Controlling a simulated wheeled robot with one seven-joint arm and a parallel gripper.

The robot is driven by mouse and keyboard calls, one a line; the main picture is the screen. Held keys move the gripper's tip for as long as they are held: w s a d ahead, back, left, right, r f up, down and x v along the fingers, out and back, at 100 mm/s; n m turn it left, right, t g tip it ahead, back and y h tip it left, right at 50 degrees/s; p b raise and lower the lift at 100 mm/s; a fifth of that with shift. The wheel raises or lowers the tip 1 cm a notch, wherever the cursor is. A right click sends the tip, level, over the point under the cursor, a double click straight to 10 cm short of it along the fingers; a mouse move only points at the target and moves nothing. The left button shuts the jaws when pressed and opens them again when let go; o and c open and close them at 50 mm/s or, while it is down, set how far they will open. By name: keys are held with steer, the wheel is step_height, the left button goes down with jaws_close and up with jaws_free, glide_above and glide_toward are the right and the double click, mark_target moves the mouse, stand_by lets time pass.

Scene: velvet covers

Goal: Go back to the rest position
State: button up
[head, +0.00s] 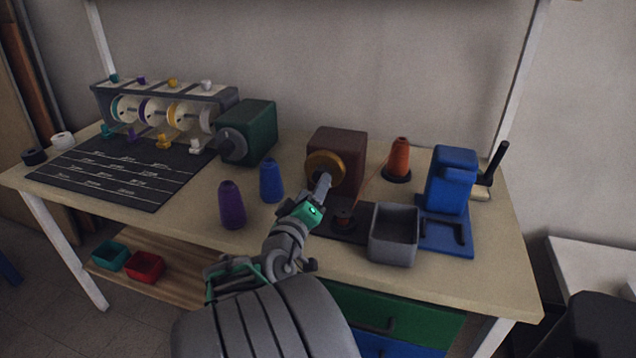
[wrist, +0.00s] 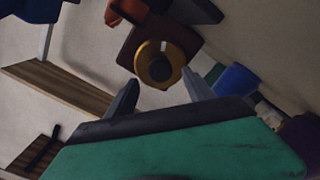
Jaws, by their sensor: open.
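My gripper (head: 322,187) is in front of the brown box (head: 346,146) with the gold disc (head: 323,168), above the front part of the workbench (head: 292,240). In the wrist view my gripper (wrist: 160,88) has its two fingers well apart, with nothing held between them. The gold disc (wrist: 158,65) shows beyond the gap between the fingers. In the head view the fingertips overlap the disc's lower edge, and I cannot tell whether they touch it.
A small dark spool (head: 344,218) and a grey bin (head: 394,236) stand right of my gripper. Purple (head: 232,206) and blue (head: 271,181) cones stand to its left. An orange cone (head: 400,158) and a blue press (head: 451,181) are at the right.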

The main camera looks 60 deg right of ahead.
steer(key=shift+s+a, duration=0.15)
steer(key=shift+a, duration=0.6)
steer(key=shift+s+a, duration=0.1)
steer(key=shift+a, duration=0.6)
